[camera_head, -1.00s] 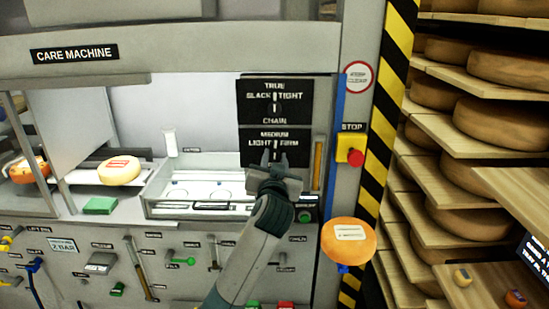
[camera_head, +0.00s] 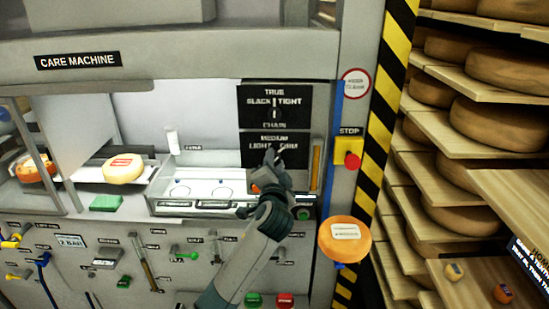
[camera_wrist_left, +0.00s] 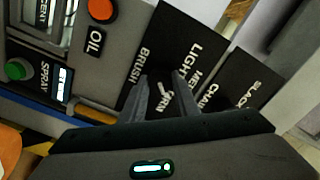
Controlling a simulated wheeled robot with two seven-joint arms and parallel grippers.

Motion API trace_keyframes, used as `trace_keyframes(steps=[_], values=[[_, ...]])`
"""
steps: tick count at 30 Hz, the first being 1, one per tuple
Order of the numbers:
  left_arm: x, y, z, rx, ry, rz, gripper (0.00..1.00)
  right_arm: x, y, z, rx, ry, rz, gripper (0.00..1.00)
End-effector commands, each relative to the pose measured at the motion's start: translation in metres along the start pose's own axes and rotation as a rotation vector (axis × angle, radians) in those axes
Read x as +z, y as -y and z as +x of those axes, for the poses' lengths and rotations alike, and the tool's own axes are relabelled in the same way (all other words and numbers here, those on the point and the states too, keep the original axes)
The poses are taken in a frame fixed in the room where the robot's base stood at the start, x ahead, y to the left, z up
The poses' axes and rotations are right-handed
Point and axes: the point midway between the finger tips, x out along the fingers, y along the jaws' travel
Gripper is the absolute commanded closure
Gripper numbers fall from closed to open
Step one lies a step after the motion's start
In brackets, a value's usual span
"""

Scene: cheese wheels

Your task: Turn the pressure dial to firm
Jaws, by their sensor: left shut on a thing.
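The pressure dial's black panel (camera_head: 250,148) is on the care machine, labelled LIGHT, MEDIUM and FIRM. It also shows in the left wrist view (camera_wrist_left: 145,50), with the word BRUSH on it. My left gripper (camera_head: 271,157) reaches it from below and is tilted. In the left wrist view the two fingers of my left gripper (camera_wrist_left: 160,84) are shut on the dial (camera_wrist_left: 164,89). A pale mark on the dial shows between the fingertips, close to the word FIRM. The fingers partly hide the dial, so its exact setting is hard to read. My right gripper is not in view.
Above is the chain panel (camera_head: 275,106), with SLACK, TRUE and TIGHT. A red stop button (camera_head: 352,161) sits to the right. In the left wrist view an orange button (camera_wrist_left: 101,9) and a green button (camera_wrist_left: 18,69) are near. An orange cheese wheel (camera_head: 343,248) is at lower right.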

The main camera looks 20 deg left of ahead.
Motion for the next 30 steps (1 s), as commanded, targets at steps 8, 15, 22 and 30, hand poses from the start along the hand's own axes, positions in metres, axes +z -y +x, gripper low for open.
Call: trace_keyframes(steps=[8,15,22,30], values=[[-0.0005,0.0002,-0.0001,-0.001,-0.001,0.039,0.94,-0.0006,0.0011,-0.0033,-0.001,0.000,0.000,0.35],[-0.0004,0.0001,0.0000,-0.001,-0.001,0.038,0.94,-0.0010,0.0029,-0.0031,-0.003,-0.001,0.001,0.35],[-0.0003,0.0000,0.0000,-0.001,-0.001,0.037,0.54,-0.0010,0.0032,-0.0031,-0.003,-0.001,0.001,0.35],[0.0000,-0.0006,-0.0017,0.000,-0.001,0.036,0.54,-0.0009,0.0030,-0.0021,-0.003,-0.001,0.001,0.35]])
